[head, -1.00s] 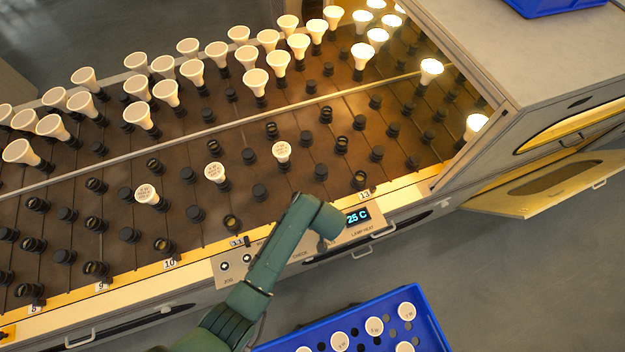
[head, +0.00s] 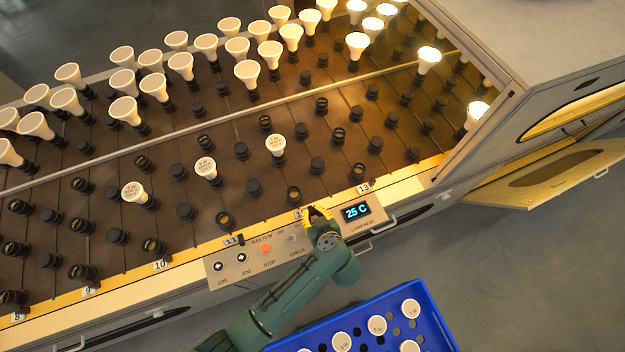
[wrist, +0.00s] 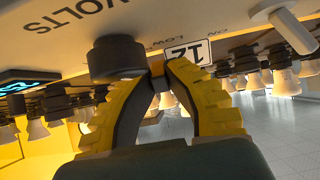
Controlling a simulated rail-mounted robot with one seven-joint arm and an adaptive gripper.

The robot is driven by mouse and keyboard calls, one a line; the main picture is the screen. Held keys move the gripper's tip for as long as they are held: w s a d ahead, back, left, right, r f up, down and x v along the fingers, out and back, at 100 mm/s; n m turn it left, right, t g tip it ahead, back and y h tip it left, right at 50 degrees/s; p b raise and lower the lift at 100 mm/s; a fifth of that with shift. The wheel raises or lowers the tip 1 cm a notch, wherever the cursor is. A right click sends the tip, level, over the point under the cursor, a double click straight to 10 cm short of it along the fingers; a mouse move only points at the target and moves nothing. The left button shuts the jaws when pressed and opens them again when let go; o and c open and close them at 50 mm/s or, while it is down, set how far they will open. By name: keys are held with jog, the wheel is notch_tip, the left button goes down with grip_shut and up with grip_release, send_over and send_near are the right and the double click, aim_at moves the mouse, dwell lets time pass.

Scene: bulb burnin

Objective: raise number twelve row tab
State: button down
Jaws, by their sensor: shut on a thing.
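The white number 12 label (wrist: 188,52) shows in the wrist view, on the rail right beside my fingertips. My gripper (wrist: 158,75) has yellow-and-black fingers that meet at their tips on a small dark piece, the number twelve row tab (wrist: 157,68), mostly hidden by the fingers. In the head view my gripper (head: 316,214) is at the front rail, between the 11 and 13 labels, just left of the lit 25 C display. It covers most of the 12 label there. I cannot tell the tab's height.
A black knob (wrist: 115,58) is close beside my fingers in the wrist view. The control panel (head: 240,262) is left of my gripper. Rows of sockets and bulbs fill the rack behind. A blue crate (head: 437,322) with bulbs stands in front.

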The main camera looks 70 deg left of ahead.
jog(key=shift+f, duration=0.15)
jog(key=c, duration=1.1)
grip_release()
jog(key=shift+o, duration=0.2)
jog(key=v, duration=1.2)
